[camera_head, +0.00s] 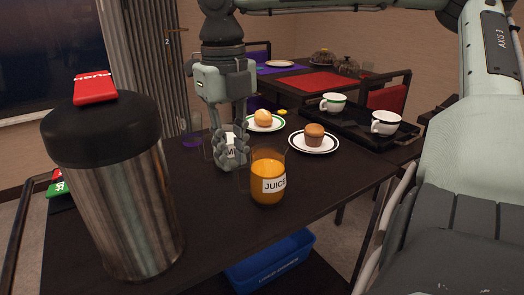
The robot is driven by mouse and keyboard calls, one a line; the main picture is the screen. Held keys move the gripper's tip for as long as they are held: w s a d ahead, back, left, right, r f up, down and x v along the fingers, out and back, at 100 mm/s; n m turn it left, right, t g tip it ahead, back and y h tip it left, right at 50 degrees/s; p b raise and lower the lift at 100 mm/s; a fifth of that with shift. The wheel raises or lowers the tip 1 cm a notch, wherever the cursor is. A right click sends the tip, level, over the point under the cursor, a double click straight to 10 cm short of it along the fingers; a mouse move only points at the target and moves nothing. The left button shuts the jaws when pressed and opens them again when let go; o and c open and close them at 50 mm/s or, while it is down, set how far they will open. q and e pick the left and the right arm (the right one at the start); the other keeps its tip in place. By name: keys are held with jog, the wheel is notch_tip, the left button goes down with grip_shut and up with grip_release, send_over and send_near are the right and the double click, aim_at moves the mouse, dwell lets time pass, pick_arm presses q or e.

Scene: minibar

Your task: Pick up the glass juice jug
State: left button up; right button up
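The glass juice jug (267,178) stands upright on the dark table. It holds orange juice and has a white JUICE label. My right gripper (232,151) points down just behind and left of the juice jug. Its fingers overlap a clear glass vessel with a white label (230,141), partly hidden and only partly readable. I cannot tell whether the fingers touch that vessel or how far apart they are. My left gripper is not in view.
A large steel flask (125,205) with a black and red lid stands at the front left. Plates with a muffin (314,135) and a bun (263,118) lie behind the jug. A black tray (362,130) with two cups is at the right. A blue bin (270,266) is below.

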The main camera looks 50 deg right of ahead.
aim_at(236, 181)
jog(key=f, duration=0.4)
jog(key=d+f, duration=0.1)
jog(key=f, duration=0.1)
jog(key=shift+w+f+p, duration=0.15)
jog(key=shift+f+p, duration=0.05)
jog(key=shift+p, duration=0.15)
jog(key=shift+f, duration=0.55)
jog(key=c, duration=0.4)
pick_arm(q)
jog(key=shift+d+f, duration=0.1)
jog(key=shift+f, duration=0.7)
pick_arm(e)
grip_shut()
jog(key=shift+w, duration=0.1)
